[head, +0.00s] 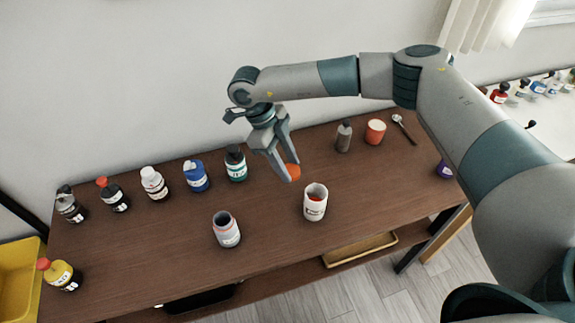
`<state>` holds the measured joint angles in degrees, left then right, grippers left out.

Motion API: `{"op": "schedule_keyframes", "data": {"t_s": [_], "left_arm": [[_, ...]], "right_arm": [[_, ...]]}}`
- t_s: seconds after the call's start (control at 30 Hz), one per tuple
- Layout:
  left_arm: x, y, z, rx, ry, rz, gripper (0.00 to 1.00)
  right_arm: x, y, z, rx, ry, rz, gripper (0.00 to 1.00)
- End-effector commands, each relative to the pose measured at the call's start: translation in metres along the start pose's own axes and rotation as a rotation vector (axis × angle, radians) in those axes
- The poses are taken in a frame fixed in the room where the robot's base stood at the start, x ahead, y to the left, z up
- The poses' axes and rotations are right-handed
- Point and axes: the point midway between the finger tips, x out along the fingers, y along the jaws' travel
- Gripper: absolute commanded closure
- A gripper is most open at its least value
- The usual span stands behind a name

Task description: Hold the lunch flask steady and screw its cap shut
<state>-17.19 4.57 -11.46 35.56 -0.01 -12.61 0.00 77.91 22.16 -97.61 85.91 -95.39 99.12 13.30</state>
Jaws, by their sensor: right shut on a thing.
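My right gripper (290,169) hangs over the back middle of the brown table, its fingers shut on an orange cap (294,173). The cap is partly hidden by the fingers. A white open container with red inside (315,210) stands upright just in front and to the right of the cap. A second open container, pale with a dark mouth (227,233), stands upright to the left and nearer. Neither has a cap on; I cannot tell surely which is the lunch flask. My left gripper is not in view.
Several capped bottles stand along the table's (150,250) back left, including a blue one (196,178) and a teal one (236,165). A grey bottle (344,138), an orange cup (375,132) and a spoon (403,129) are at the back right. A yellow bin (20,275) is far left.

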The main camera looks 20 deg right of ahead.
Motion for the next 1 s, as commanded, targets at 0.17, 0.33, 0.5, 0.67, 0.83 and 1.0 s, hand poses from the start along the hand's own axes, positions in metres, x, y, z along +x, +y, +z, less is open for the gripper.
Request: {"op": "schedule_keyframes", "data": {"t_s": [0.17,0.33,0.5,0.67,0.83,1.0], "left_arm": [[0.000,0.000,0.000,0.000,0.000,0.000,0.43],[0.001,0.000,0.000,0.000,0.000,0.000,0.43],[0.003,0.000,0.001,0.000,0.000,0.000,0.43],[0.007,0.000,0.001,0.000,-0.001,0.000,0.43],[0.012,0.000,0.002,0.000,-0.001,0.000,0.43],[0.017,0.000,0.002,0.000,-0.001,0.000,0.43]], "right_arm": [[0.000,0.000,0.000,0.000,0.000,0.000,0.82],[-0.004,-0.001,-0.002,-0.028,0.000,-0.012,0.82],[-0.022,-0.005,-0.010,-0.164,-0.002,-0.070,0.82],[-0.053,-0.010,-0.028,-0.422,-0.002,-0.180,0.82],[-0.094,-0.012,-0.057,-0.784,-0.002,-0.334,0.82],[-0.130,-0.007,-0.088,-1.146,-0.002,-0.485,0.82]]}}
